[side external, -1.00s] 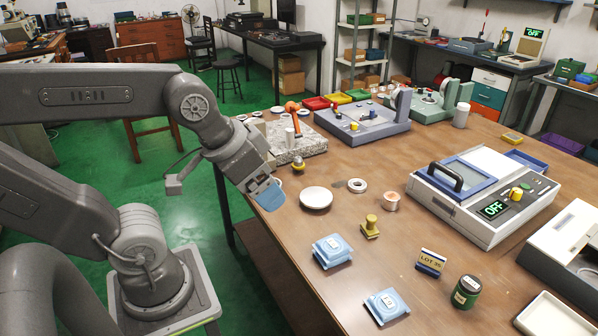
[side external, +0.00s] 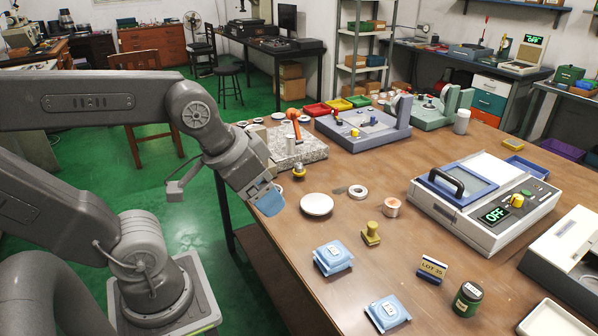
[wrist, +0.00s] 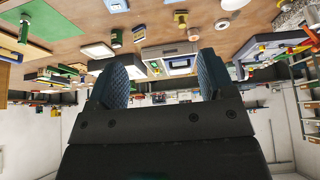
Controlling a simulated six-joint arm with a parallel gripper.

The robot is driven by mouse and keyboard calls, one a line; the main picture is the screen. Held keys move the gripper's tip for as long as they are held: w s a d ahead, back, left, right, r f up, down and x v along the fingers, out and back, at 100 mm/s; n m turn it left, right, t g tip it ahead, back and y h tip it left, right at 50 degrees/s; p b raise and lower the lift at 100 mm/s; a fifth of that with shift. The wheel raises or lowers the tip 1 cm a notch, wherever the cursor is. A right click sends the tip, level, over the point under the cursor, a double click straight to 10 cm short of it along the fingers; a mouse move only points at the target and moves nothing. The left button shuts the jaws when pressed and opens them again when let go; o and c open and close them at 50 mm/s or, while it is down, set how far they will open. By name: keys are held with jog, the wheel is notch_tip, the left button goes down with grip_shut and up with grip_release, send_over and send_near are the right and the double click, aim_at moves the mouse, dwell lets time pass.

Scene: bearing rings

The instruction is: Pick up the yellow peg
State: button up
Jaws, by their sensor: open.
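Several small yellow things are in the side view, and I cannot tell for sure which is the peg. An upright olive-yellow peg-like piece on a square base (side external: 371,234) stands on the table right of the white dish; a similar piece shows in the wrist view (wrist: 180,18). A small yellow cylinder (side external: 354,132) is on the blue-grey fixture. My gripper (side external: 268,201) is above the table's left edge, left of the dish and apart from these pieces. In the wrist view its two fingers (wrist: 163,78) are spread, with nothing held between them.
The white dish (side external: 316,205), a pale ring (side external: 358,192) and a copper-coloured spool (side external: 391,207) lie near the olive-yellow piece. A large machine (side external: 480,205) stands right.

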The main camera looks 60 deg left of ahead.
jog(key=w+a+r+n+y, duration=0.1)
jog(key=w+a, duration=0.2)
jog(key=w, duration=0.3)
jog(key=w+a+r+n, duration=0.1)
jog(key=w+a, duration=0.3)
jog(key=w, duration=0.1)
jog(key=n+g+y, duration=0.2)
jog(key=n, duration=0.4)
send_over(299, 165)
jog(key=s+d, duration=0.3)
jog(key=s, duration=0.1)
notch_tip(299, 165, down, 17)
jog(key=x, duration=0.8)
jog(key=shift+w+a+r, duration=0.1)
jog(key=shift+a, duration=0.1)
jog(key=shift+x, duration=3.05)
jog(key=shift+d, duration=0.2)
jog(key=c, duration=1.2)
